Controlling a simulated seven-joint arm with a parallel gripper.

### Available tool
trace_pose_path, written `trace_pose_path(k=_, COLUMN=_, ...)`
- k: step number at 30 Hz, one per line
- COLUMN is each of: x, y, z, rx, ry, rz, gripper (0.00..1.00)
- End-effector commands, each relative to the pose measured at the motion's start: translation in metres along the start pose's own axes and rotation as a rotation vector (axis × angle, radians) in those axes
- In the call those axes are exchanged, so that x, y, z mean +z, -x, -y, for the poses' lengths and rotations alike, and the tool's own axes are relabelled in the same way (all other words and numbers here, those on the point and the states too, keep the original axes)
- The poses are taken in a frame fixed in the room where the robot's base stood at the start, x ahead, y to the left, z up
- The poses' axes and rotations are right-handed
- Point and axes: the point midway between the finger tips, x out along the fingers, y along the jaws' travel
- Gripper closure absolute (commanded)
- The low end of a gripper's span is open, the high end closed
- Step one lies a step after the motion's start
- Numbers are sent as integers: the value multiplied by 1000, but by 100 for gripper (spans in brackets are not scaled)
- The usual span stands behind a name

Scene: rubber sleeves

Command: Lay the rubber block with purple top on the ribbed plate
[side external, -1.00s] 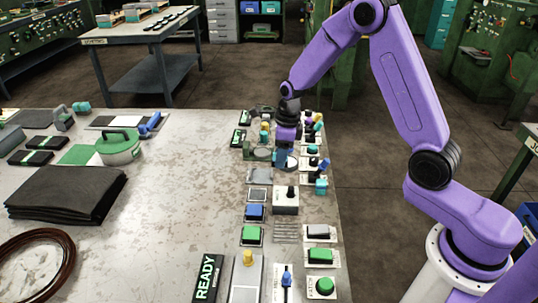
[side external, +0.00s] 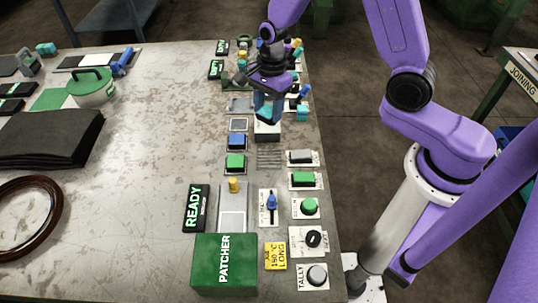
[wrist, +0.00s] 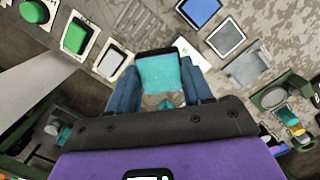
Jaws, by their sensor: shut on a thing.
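My gripper (side external: 268,115) has its blue fingers pointing down, above the white box (side external: 267,131) in the row of panels. In the wrist view its fingers (wrist: 160,85) are closed on a teal piece with a dark edge (wrist: 158,72). A purple top cannot be made out on the held piece, as the gripper covers much of it. The ribbed plate (side external: 269,158) lies on the table just in front of the white box, bare, and apart from my gripper.
A grey button block (side external: 301,157) stands right of the ribbed plate, with a green block (side external: 303,180) in front. Blue (side external: 236,140) and green (side external: 235,162) blocks stand to its left. Small fixtures crowd the row behind. The table's middle (side external: 150,150) is clear.

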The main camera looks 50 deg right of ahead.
Motion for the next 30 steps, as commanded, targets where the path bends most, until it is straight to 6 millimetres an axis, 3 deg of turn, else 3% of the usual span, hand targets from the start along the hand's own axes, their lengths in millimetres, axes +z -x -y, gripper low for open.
trace_pose_path(k=6, x=25, y=-13, z=-20, rx=44, ry=386, rz=7, gripper=80)
trace_pose_path(k=12, x=37, y=-20, z=-32, rx=67, ry=607, rz=16, gripper=80)
trace_pose_path(k=17, x=39, y=-26, z=-35, rx=75, ry=674, rz=19, gripper=80)
trace_pose_path(k=24, x=36, y=-56, z=-36, rx=77, ry=678, rz=20, gripper=80)
trace_pose_path(k=30, x=36, y=-68, z=-35, rx=74, ry=677, rz=21, gripper=80)
